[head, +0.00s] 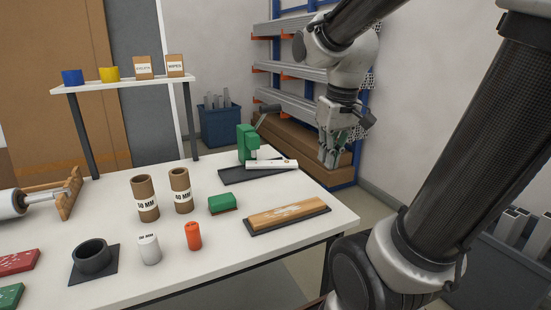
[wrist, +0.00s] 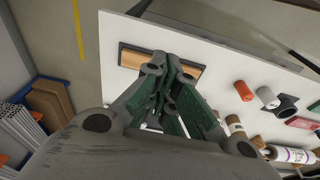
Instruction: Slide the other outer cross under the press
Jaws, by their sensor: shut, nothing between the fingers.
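A green press (head: 248,142) with a lever stands on a black base (head: 232,176) at the table's back right edge. A white bar (head: 272,165) with small marks lies at its foot, reaching right along the base; I cannot make out crosses on it. My gripper (head: 330,158) is shut and empty, pointing down in the air to the right of the press and apart from it. In the wrist view my gripper (wrist: 165,66) has its green-padded fingers together and hides the press and most of the bar.
A wooden block (head: 288,214) on a dark mat lies at the front right; it shows in the wrist view (wrist: 143,59). A green block (head: 222,203), cardboard tubes (head: 181,190), an orange cylinder (head: 193,236) and a black cup (head: 92,258) stand left. A blue rack (head: 285,60) stands behind.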

